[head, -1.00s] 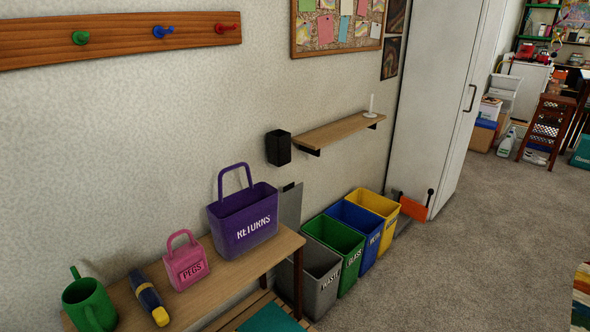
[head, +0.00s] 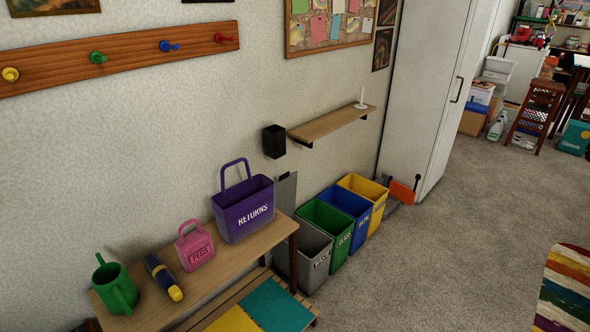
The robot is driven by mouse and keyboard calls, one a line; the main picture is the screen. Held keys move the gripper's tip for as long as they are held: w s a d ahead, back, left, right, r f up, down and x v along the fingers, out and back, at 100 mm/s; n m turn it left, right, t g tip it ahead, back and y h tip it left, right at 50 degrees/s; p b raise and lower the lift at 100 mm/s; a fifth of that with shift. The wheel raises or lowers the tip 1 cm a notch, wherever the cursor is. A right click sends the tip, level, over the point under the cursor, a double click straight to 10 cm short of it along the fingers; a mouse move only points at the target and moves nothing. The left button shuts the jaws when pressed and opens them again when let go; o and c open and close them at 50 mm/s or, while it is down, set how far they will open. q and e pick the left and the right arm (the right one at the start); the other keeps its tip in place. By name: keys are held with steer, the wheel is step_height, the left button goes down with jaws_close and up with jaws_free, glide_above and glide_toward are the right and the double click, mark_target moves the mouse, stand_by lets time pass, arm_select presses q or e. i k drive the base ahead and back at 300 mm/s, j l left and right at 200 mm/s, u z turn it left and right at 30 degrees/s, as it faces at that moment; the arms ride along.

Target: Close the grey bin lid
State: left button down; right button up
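The grey bin (head: 316,258) stands on the floor at the near end of a row of bins, just past the end of the wooden table. Neither of my grippers shows in the head view.
Green (head: 331,229), blue (head: 348,211) and yellow (head: 366,197) open bins continue the row. A low bench (head: 240,300) is below. Carpet (head: 440,250) is clear to the right.

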mark_target(285, 189)
steer(key=i+l+z, duration=1)
steer(key=i+z, duration=0.3)
steer(key=i, duration=0.25)
steer(key=i+u, duration=0.1)
steer(key=i, duration=0.6)
steer(key=i+l+u, duration=0.15)
steer(key=i, duration=0.5)
steer(key=i+u, duration=0.4)
steer(key=i, duration=0.15)
steer(key=i+l+u, duration=0.25)
steer(key=i+u, duration=0.15)
steer(key=i, duration=0.15)
steer(key=i+u, duration=0.2)
steer(key=u, duration=0.25)
steer(key=i+l+u, duration=0.15)
steer(key=u, duration=0.25)
steer(key=i+l+u, duration=0.15)
steer(key=u, duration=0.3)
steer(key=i+l+u, duration=0.15)
steer(key=u, duration=0.25)
steer(key=i+l+u, duration=0.35)
steer(key=k+j, duration=0.05)
steer(key=j, duration=0.05)
